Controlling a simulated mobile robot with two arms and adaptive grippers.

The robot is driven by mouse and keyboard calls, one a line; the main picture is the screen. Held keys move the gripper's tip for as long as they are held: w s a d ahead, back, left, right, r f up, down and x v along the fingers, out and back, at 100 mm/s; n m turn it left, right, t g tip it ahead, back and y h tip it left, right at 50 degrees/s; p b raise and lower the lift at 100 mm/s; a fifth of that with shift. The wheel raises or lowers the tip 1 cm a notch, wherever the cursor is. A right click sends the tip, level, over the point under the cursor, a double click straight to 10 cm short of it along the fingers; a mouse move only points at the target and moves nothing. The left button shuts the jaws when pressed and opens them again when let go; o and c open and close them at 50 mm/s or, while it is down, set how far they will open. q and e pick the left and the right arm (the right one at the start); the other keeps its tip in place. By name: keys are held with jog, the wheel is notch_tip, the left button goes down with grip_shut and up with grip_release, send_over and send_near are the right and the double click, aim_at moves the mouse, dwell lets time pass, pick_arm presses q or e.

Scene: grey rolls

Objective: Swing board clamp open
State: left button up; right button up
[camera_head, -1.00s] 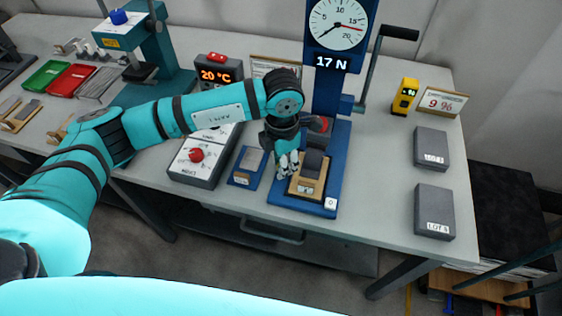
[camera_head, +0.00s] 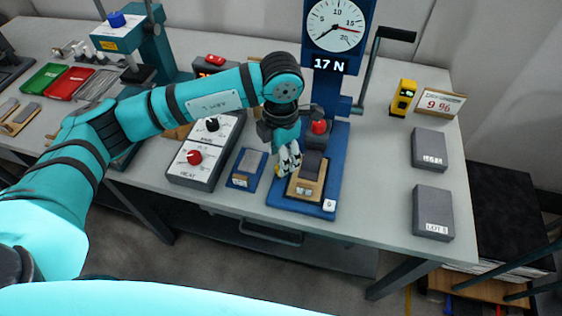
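A wooden board (camera_head: 304,191) with a dark grey block (camera_head: 313,165) on it lies on the blue base (camera_head: 334,185) of the force gauge stand. I cannot make out a separate clamp lever; a dark part with a red knob (camera_head: 319,127) stands just behind the block. My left gripper (camera_head: 288,162) points down beside the block's left side, over the board's back left edge. Its pale fingertips are small and partly overlap, so their opening and any contact are unclear. My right gripper is out of view.
The gauge dial (camera_head: 335,25) and its crank (camera_head: 394,35) rise behind. A control box (camera_head: 204,155) and a small blue holder (camera_head: 246,168) stand left. A yellow meter (camera_head: 403,98) and two grey blocks, one in front (camera_head: 433,213), stand right. Between them, the table is clear.

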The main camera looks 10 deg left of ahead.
pick_arm(q)
notch_tip(320, 180, up, 8)
jog(key=shift+r, duration=0.2)
dwell(0.4)
